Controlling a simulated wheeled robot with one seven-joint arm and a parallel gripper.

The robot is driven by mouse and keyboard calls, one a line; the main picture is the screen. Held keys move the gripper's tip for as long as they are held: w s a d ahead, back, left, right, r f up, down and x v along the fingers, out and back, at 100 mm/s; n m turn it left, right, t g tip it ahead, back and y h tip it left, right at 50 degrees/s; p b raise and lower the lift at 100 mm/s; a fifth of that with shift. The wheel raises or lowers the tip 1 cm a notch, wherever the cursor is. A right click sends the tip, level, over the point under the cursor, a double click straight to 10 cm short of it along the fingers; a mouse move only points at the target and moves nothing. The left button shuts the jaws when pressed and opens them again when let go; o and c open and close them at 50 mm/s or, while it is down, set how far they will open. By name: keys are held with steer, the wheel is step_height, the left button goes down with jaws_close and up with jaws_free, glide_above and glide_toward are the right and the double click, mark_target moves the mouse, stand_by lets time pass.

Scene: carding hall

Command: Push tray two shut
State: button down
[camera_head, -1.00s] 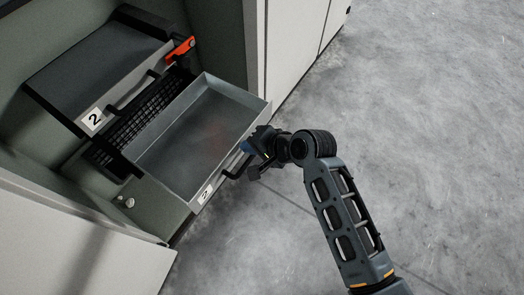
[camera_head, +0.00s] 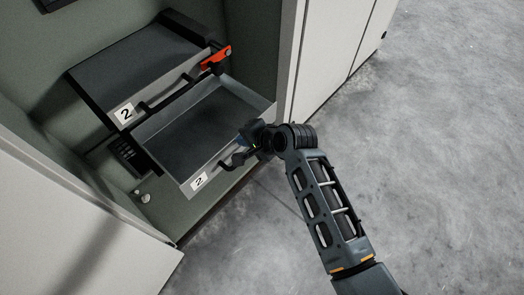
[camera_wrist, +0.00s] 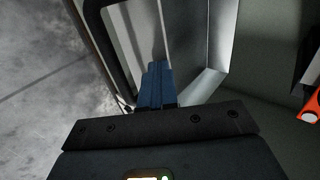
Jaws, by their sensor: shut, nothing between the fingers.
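The grey metal tray (camera_head: 143,137) labelled 2 is partly pulled out of the cabinet, its inside empty. A black bar handle (camera_head: 229,165) is on its front, beside the number label (camera_head: 199,181). My gripper (camera_head: 246,140) is shut and empty at the right part of the tray front, near the handle's right end. In the wrist view its blue fingers (camera_wrist: 156,85) lie against or just over the tray front (camera_wrist: 143,28), with the handle (camera_wrist: 98,25) to their left. Exact contact is hard to tell.
A dark-topped upper unit (camera_head: 137,62), also labelled 2, sits above the tray, with an orange-red latch (camera_head: 215,58) at its right end. Cabinet panels stand on both sides (camera_head: 318,62). The concrete floor (camera_head: 430,150) to the right is clear.

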steer(key=w+a+b, duration=0.1)
steer(key=w+a, duration=0.1)
steer(key=a, duration=0.1)
steer(key=w+a+b, duration=0.1)
steer(key=w+a, duration=0.2)
steer(key=w+a+b, duration=0.2)
steer(key=a, duration=0.1)
steer(key=shift+w+a+f, duration=0.15)
steer(key=shift+f, duration=0.05)
steer(key=shift+w+a+r, duration=0.2)
steer(key=shift+w+a, duration=0.3)
steer(key=shift+a, duration=0.05)
steer(key=shift+s+d, duration=0.1)
